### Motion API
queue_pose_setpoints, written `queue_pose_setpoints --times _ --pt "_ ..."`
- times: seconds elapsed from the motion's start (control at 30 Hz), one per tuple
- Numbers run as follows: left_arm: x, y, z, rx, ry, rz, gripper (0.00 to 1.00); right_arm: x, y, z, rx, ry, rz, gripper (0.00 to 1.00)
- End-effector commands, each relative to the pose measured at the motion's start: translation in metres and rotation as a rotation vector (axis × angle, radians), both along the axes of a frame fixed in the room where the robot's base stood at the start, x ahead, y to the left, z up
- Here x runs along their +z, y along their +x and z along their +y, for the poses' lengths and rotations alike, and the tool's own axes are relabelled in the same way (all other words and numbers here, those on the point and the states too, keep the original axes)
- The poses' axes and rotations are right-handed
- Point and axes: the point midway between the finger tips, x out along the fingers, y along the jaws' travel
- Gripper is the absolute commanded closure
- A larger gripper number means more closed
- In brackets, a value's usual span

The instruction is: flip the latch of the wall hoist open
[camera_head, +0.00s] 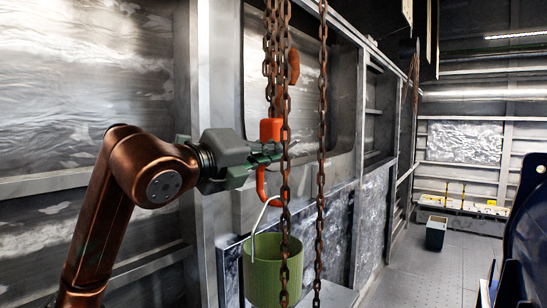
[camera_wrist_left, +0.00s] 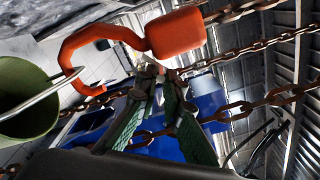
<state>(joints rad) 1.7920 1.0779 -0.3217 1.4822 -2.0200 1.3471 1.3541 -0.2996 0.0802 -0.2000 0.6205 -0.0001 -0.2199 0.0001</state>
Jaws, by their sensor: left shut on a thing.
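The wall hoist's orange hook block (camera_head: 271,129) hangs on rusty chains, with the curved orange hook (camera_head: 261,184) below it. In the left wrist view, the block (camera_wrist_left: 176,32) and hook (camera_wrist_left: 75,48) lie just beyond my fingers. My left gripper (camera_head: 273,154) reaches in from the left at the hook's neck, just under the block. In the left wrist view its green fingers (camera_wrist_left: 162,78) come together at the hook's throat, shut on what appears to be the small latch, which the fingertips mostly hide. My right gripper is out of view.
A green bucket (camera_head: 265,275) hangs from the hook by its pale handle (camera_head: 255,222). Rusty chains (camera_head: 320,180) hang close in front and to the right of my gripper.

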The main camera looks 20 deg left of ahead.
Motion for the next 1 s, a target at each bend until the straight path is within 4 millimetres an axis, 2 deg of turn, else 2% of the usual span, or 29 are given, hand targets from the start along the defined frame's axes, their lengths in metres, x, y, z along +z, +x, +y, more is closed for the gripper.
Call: queue_pose_setpoints --times 0.37,0.4,0.47,0.77,0.87,1.0 --pt "0.002 -0.001 0.001 0.001 -0.005 -0.002 1.00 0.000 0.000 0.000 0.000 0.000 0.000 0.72" --pt "0.002 -0.001 0.001 0.001 -0.005 -0.002 0.89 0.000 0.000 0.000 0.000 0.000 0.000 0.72" --pt "0.002 0.000 0.001 0.001 -0.004 -0.002 0.85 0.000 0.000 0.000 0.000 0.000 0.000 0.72" --pt "0.001 -0.001 0.001 0.000 -0.002 -0.001 0.84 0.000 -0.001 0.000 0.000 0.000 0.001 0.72" --pt "0.001 -0.008 0.004 0.001 -0.003 -0.003 0.84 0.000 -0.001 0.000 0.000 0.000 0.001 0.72" --pt "0.001 -0.030 0.012 0.002 -0.001 -0.004 0.84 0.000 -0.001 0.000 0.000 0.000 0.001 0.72"
